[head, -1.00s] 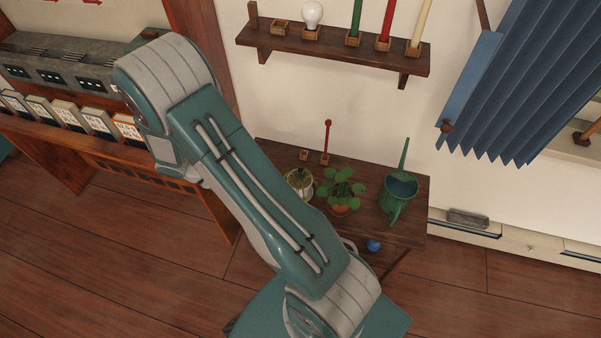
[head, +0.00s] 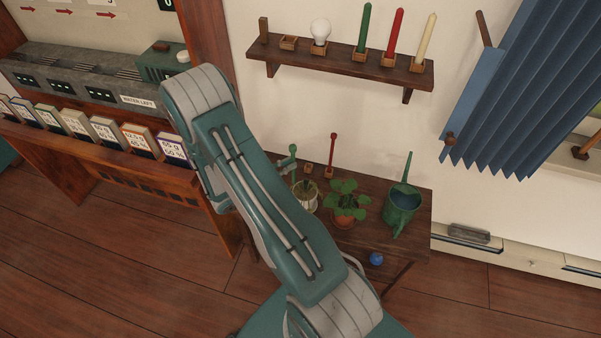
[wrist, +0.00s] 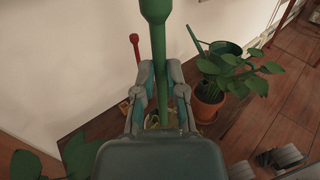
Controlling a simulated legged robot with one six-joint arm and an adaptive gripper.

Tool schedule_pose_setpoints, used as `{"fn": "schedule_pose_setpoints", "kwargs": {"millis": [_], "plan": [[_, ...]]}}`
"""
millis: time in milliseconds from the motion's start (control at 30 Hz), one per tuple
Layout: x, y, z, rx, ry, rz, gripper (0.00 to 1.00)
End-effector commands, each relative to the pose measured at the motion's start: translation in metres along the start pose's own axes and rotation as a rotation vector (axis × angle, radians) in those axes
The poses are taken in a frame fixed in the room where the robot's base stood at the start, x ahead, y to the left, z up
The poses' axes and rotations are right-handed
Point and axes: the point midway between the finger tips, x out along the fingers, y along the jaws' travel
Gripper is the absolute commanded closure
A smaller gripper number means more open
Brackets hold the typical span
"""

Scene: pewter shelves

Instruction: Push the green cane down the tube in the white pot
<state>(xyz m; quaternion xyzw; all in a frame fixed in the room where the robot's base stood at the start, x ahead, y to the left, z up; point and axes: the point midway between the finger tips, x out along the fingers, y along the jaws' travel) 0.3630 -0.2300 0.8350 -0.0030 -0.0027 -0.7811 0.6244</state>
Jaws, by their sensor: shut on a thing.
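The green cane (wrist: 159,42), with a thick knob at its top, stands roughly upright in the wrist view. My gripper (wrist: 162,78) is shut on it below the knob, one finger on each side. In the head view the cane's knob (head: 293,148) shows just right of my arm, above and slightly left of the white pot (head: 306,203). The white pot stands on the dark table, partly hidden by my arm. I cannot make out the tube or tell whether the cane's lower end is in it.
A leafy plant in a terracotta pot (head: 344,219) stands just right of the white pot. A green watering can (head: 401,212) is farther right. A red cane (head: 333,152) stands in a wooden block behind.

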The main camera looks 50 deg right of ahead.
Motion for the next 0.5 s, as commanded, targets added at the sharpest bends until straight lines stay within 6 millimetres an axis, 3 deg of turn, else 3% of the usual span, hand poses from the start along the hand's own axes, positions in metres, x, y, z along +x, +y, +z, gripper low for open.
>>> {"fn": "schedule_pose_setpoints", "kwargs": {"millis": [33,200,500], "plan": [[0.012,0.002,-0.008,-0.003,0.001,-0.006,1.0],[0.034,0.009,-0.038,-0.003,0.003,-0.005,1.0],[0.052,0.016,-0.064,-0.001,-0.001,-0.003,1.0]]}}
